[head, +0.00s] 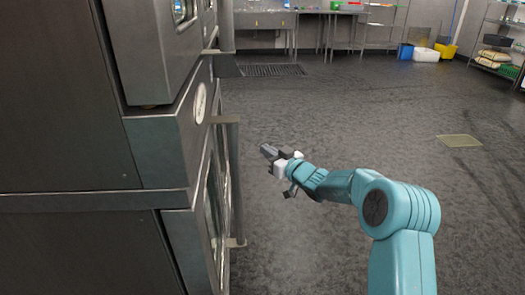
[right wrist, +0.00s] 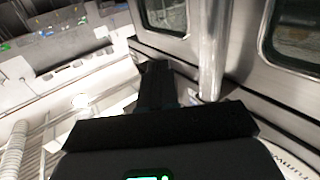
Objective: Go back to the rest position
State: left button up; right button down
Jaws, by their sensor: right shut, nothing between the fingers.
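My right arm reaches in from the bottom right of the head view, and my right gripper (head: 268,152) is stretched out in front over the floor. Its fingers are shut with nothing between them. It is to the right of the steel oven's upright handle (head: 233,180) and looks apart from it. In the right wrist view the dark gripper (right wrist: 158,75) points toward the oven front, with the steel handle bar (right wrist: 213,50) just to its right. My left gripper is not in view.
A tall stacked steel oven (head: 165,150) fills the left side of the head view, close to my right gripper. The grey floor (head: 340,110) to the right is open. Far back are a steel table (head: 345,12), coloured bins (head: 425,53) and a shelf (head: 497,45).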

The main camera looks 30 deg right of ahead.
jog(key=s+d+p, duration=0.1)
jog(key=s+d, duration=0.3)
jog(key=d, duration=0.1)
jog(key=shift+s+d, duration=0.3)
jog(key=shift+d, duration=0.05)
jog(key=s+a+f+m+g, duration=0.2)
jog(key=s+a+f+g, duration=0.25)
jog(key=a+f, duration=0.75)
jog(key=s+a+f+m+g, duration=0.2)
jog(key=s+a+f+g, duration=0.25)
jog(key=a+f, duration=0.75)
jog(key=s+a+f+g+y, duration=0.1)
jog(key=s+a+f+g, duration=0.2)
jog(key=s, duration=0.4)
jog(key=s+a+f+g, duration=0.1)
jog(key=s+a+f, duration=0.3)
jog(key=s+f, duration=0.25)
jog(key=s+a+g, duration=0.4)
jog(key=s, duration=0.8)
notch_tip(320, 180, up, 20)
jog(key=p, duration=2.1)
jog(key=shift+s+f, duration=0.15)
jog(key=shift+s, duration=0.2)
